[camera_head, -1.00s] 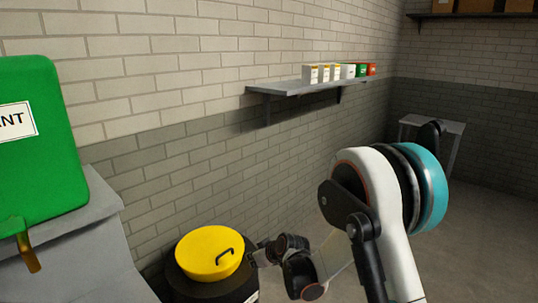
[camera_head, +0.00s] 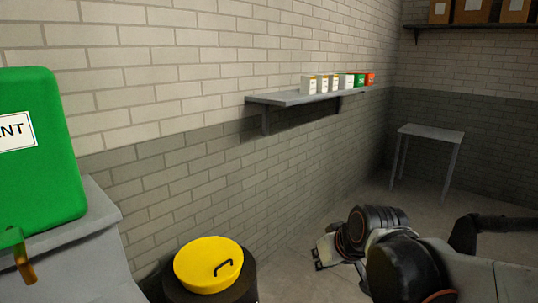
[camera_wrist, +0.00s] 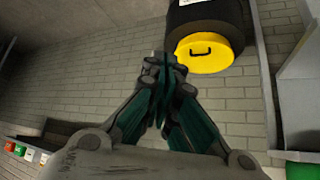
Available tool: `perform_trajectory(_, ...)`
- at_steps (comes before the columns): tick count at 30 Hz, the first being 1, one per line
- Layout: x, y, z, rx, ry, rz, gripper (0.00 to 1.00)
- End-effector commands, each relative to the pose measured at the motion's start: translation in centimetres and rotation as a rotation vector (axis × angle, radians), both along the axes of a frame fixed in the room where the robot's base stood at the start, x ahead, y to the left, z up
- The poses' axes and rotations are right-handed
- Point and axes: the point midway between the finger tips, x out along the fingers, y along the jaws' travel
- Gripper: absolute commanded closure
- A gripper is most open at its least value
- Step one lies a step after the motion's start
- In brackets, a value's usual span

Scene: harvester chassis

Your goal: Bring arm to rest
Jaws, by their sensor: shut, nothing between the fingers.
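My arm is folded low at the lower right of the head view. My gripper (camera_head: 322,254) points left there, above the floor and to the right of the black drum. In the wrist view my gripper (camera_wrist: 164,68) has its fingers together with nothing between them. It is apart from the drum and the wall.
A black drum (camera_head: 240,289) with a yellow lid (camera_head: 207,263) stands by the wall. A green container (camera_head: 40,165) rests on a grey cabinet (camera_head: 85,260) at left. A wall shelf (camera_head: 290,98) holds several small boxes. A small table (camera_head: 432,133) stands at the back right.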

Motion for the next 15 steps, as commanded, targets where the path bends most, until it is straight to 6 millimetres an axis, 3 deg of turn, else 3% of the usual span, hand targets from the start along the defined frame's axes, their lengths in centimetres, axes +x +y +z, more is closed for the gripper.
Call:
perform_trajectory(1, -1.6, -0.9, 0.4, -0.004, 0.004, -0.022, 1.00)
perform_trajectory(7, -7.2, -3.7, 1.2, -0.013, 0.017, -0.113, 1.00)
perform_trajectory(15, -13.9, -6.7, 0.7, -0.025, 0.031, -0.227, 1.00)
